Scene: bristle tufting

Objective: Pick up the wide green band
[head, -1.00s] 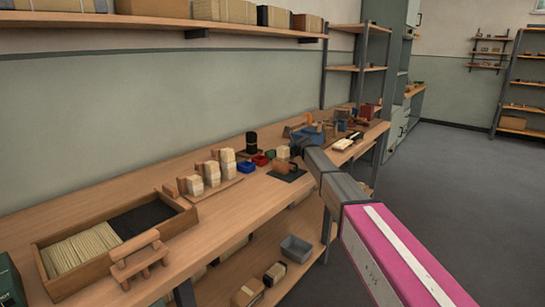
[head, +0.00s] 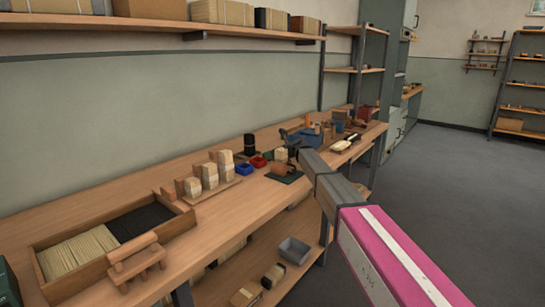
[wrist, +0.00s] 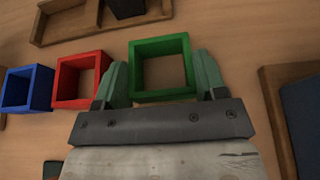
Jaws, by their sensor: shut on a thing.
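The green band (wrist: 163,95) is an open square ring in the wrist view, with bare wood showing through its middle. My gripper (wrist: 160,70) has one finger on each side of it, against its left and right outer walls, and is shut on it. I cannot tell whether the band is lifted or still rests on the bench. In the head view my gripper's fingers are too small and partly hidden to make out, and the green band (head: 267,155) shows only as a small dark green spot past the red one.
A red square ring (wrist: 80,78) lies close left of the green one, and a blue ring (wrist: 27,88) lies further left. A wooden tray (wrist: 50,38) is behind them. A wood-edged dark block (wrist: 272,110) stands close on the right.

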